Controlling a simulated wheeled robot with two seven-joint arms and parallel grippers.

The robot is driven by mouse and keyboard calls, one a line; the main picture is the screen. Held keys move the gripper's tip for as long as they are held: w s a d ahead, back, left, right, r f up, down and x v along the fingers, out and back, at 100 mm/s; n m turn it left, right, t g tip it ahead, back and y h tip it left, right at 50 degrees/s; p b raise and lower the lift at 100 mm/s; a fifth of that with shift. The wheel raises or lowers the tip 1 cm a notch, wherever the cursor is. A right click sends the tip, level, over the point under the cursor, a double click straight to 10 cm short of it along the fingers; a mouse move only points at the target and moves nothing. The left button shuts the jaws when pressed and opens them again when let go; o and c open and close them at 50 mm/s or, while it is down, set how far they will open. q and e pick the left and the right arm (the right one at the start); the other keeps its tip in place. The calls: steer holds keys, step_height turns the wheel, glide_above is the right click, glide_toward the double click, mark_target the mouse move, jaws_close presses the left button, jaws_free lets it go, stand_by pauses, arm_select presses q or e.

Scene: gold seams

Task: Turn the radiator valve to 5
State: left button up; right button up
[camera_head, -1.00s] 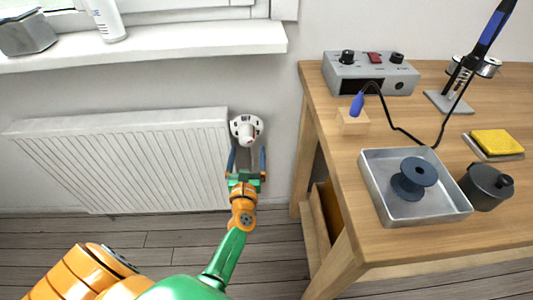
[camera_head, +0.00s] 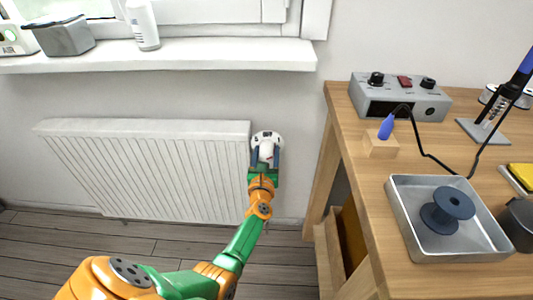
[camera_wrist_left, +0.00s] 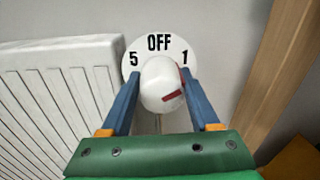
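The radiator valve (camera_head: 267,136) is at the upper right corner of the white radiator (camera_head: 150,170). In the left wrist view its white knob (camera_wrist_left: 160,84) has a red mark on its lower right face. The round plate behind it reads OFF at the top, 5 at the left and 1 at the right; the plate's lower part is hidden. My left gripper (camera_head: 266,158) reaches the valve from the front. Its blue fingers (camera_wrist_left: 160,85) lie on both sides of the knob and appear to press against it. My right gripper is in neither view.
A wooden workbench (camera_head: 372,190) stands to the right, its leg near the valve. It carries a soldering station (camera_head: 398,98) and a metal tray (camera_head: 430,250) with a dark spool (camera_head: 447,210). A white windowsill (camera_head: 200,56) with a bottle (camera_head: 142,22) runs above the radiator.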

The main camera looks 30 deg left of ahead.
arm_select(q)
steer(key=shift+c, duration=1.2)
